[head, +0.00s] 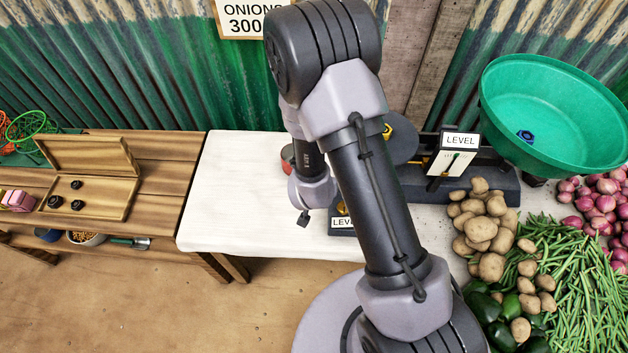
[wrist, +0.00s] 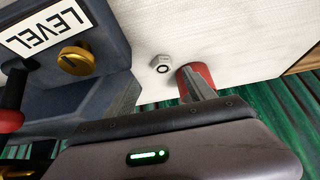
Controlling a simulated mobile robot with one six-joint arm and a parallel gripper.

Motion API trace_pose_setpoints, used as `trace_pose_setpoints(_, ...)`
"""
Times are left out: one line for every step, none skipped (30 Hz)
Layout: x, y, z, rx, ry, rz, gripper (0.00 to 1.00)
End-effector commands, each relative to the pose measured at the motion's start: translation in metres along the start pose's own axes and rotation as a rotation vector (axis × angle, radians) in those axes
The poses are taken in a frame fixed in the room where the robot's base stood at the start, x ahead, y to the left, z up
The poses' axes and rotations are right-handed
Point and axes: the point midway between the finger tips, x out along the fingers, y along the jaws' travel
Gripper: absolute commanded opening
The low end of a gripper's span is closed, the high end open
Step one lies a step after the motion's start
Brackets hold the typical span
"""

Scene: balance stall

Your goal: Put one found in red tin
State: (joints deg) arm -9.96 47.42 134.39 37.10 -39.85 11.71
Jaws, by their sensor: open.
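A small grey hex nut (wrist: 161,63) lies on the white tabletop in the wrist view. My gripper (wrist: 162,80) is open, with one finger on each side below the nut in that view; nothing shows between the fingers. The red tin (wrist: 206,74) is just right of the nut, partly hidden by my right finger; whether they touch I cannot tell. In the head view the red tin (head: 287,156) shows only an edge beside my arm, which hides the nut and fingers. A blue nut (head: 525,136) lies in the green pan (head: 580,105).
The balance (head: 420,185) with its LEVEL label (head: 460,140) stands right of my arm, close to my left finger in the wrist view. Potatoes (head: 483,230), beans and onions fill the right. The white tabletop (head: 235,190) is clear at left. A wooden box (head: 95,205) holds black pieces.

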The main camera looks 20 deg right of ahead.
Motion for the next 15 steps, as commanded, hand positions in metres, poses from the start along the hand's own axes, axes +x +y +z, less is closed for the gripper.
trace_pose_setpoints(0.013,0.000,0.002,0.001,-0.001,0.001,0.63)
trace_pose_setpoints(0.018,0.000,0.002,0.001,-0.001,0.001,0.63)
trace_pose_setpoints(0.023,0.000,0.001,0.001,0.000,0.000,0.63)
trace_pose_setpoints(0.026,0.000,0.001,0.001,-0.001,0.000,0.63)
trace_pose_setpoints(0.028,0.000,0.001,0.001,-0.001,0.000,0.63)
trace_pose_setpoints(0.033,0.000,0.000,0.001,-0.001,0.000,0.63)
trace_pose_setpoints(0.038,-0.001,-0.002,0.001,0.000,-0.001,0.63)
trace_pose_setpoints(0.044,-0.002,-0.003,0.000,0.001,-0.001,0.63)
trace_pose_setpoints(0.053,-0.003,-0.005,0.001,0.000,-0.001,0.63)
trace_pose_setpoints(0.060,-0.004,-0.007,0.001,0.001,-0.001,0.63)
trace_pose_setpoints(0.065,-0.004,-0.008,0.001,0.001,-0.001,0.63)
trace_pose_setpoints(0.072,-0.004,-0.007,0.001,-0.001,0.000,0.63)
trace_pose_setpoints(0.076,-0.004,-0.007,0.001,-0.002,0.000,0.63)
trace_pose_setpoints(0.078,-0.004,-0.007,0.001,-0.002,0.000,0.63)
trace_pose_setpoints(0.080,-0.004,-0.008,0.001,-0.001,-0.001,0.63)
